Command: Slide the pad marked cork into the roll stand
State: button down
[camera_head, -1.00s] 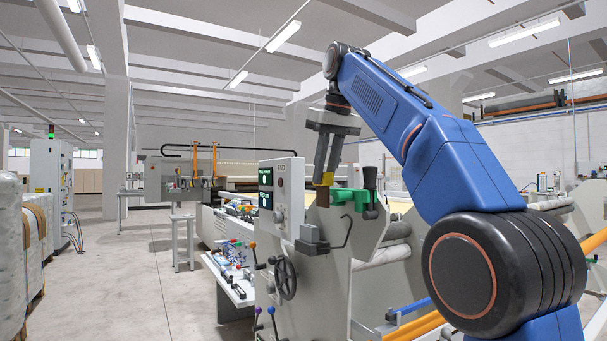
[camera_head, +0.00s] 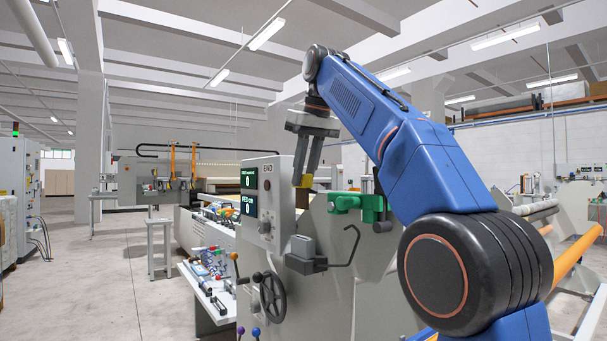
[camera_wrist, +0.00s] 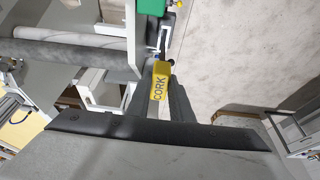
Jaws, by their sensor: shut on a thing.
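My gripper (camera_head: 304,178) points down and is shut on a small yellow pad (camera_head: 306,184). In the wrist view the yellow pad (camera_wrist: 162,70) sits between the dark fingers, and the word CORK reads along it. The roll stand (camera_head: 385,265) is the large pale grey frame in front of me, with a green bracket (camera_head: 347,202) on its top edge. In the head view the pad is left of the bracket, at about its height. I cannot tell whether the pad touches the stand. The green part also shows in the wrist view (camera_wrist: 155,7), beyond the pad.
A control box (camera_head: 264,205) with green displays stands just left of my gripper. Below it are a black handwheel (camera_head: 273,297) and a grey holder (camera_head: 303,255) with a bent rod. A narrow bench (camera_head: 205,290) lies left of these. Open floor (camera_head: 110,290) is at the left.

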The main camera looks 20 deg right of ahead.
aim_at(307, 188)
jog(key=shift+s, duration=0.1)
jog(key=shift+f, duration=2.9)
jog(key=shift+f, duration=2.55)
jog(key=c, duration=1.5)
grip_release()
jog(key=shift+v, duration=6.05)
jog(key=shift+s+f, duration=0.1)
